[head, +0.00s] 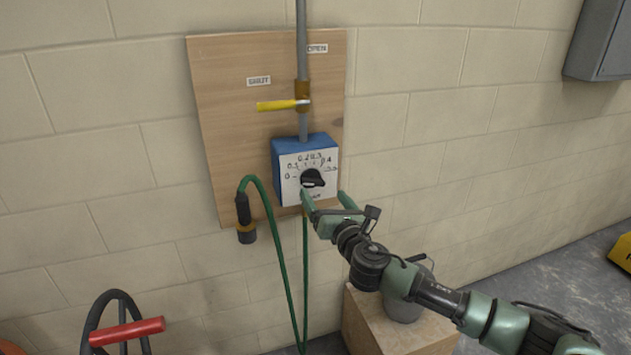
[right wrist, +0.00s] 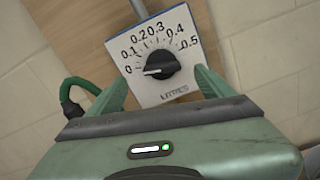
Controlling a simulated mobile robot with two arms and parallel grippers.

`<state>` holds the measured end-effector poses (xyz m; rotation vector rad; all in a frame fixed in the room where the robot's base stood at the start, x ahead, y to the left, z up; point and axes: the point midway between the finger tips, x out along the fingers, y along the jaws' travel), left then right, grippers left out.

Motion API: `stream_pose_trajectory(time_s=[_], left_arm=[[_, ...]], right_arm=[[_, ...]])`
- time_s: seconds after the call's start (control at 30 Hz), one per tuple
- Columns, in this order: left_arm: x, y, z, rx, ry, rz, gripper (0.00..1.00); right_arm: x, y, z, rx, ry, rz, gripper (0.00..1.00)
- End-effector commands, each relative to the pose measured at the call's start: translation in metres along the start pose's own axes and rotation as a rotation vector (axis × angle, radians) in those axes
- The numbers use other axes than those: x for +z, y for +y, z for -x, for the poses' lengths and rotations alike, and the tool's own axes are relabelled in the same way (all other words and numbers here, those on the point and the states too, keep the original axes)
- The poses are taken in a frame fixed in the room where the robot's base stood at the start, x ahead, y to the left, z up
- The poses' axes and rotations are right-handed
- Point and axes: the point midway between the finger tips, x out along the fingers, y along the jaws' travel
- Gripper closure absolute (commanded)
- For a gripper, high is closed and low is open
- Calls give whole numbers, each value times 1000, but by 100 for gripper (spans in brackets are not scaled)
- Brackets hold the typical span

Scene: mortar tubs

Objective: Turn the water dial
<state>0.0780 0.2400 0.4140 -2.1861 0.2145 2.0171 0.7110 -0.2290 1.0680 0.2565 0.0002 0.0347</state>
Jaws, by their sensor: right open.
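The water dial is a black knob (head: 312,178) on the white face of a blue box (head: 290,148), fixed to a wooden board on the wall. In the right wrist view the knob (right wrist: 160,65) has its white mark toward 0 on a scale of 0 to 0.5 litres. My right gripper (head: 324,198) is open and empty just below and in front of the box. In the right wrist view its fingers stand left and right of the lower dial face, with the knob beyond them, apart from it. My left gripper is not in view.
A green hose (head: 276,235) hangs in front of the board (head: 225,110). A grey bucket (head: 405,305) stands on a wooden box (head: 375,325) below my arm.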

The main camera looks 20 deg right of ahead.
Motion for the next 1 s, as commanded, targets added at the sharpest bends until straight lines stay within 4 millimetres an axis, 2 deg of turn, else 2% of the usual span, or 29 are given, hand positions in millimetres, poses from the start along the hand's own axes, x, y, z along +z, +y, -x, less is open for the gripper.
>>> stream_pose_trajectory(time_s=[0.4, 0.6, 0.83, 0.87, 1.0], left_arm=[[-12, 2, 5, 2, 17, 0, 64], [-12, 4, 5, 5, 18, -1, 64], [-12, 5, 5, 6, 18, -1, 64], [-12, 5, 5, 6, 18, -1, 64], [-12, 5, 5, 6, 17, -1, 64]], right_arm=[[-1, 0, -61, -1, 1, -3, 18], [-1, 0, -72, 0, 2, -4, 18], [-1, 0, -72, -1, 2, -4, 18], [-1, 0, -72, -1, 2, -4, 21], [-1, -1, -72, -1, 2, -5, 60]])
